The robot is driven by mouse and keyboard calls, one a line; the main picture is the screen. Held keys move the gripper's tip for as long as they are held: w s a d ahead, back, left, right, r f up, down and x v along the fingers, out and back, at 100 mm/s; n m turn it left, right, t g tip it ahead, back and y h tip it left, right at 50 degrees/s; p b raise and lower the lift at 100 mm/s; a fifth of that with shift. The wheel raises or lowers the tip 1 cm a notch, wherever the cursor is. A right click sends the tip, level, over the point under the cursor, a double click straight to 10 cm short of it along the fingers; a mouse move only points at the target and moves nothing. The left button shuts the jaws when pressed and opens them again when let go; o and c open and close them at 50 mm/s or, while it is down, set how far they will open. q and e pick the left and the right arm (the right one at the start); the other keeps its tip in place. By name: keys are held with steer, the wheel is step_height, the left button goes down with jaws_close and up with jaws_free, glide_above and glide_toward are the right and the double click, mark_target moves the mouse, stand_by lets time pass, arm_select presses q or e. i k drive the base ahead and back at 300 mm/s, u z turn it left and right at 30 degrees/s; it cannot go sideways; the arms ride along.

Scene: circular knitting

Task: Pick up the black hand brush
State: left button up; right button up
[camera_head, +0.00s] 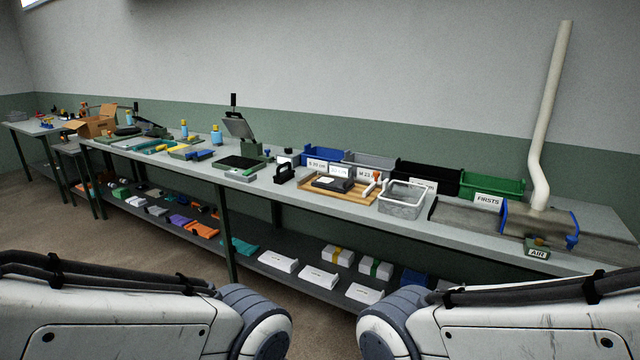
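A small black object with a raised loop handle (284,175) stands near the front edge of the long grey workbench (235,179), around the middle of the picture. It may be the black hand brush, but bristles cannot be made out at this size. A dark flat-lying object (128,130) farther left on the bench is also too small to identify. Both of my arms show only as white and grey links at the bottom. Neither gripper is in the picture.
A hinged device (240,126) stands left. The lower shelf (283,285) holds boxes and folded cloth.

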mark_target(281, 178)
steer(key=u, duration=0.05)
steer(key=i, duration=2.25)
steer(key=u, duration=0.5)
steer(key=i, duration=1.15)
steer(key=u, duration=0.2)
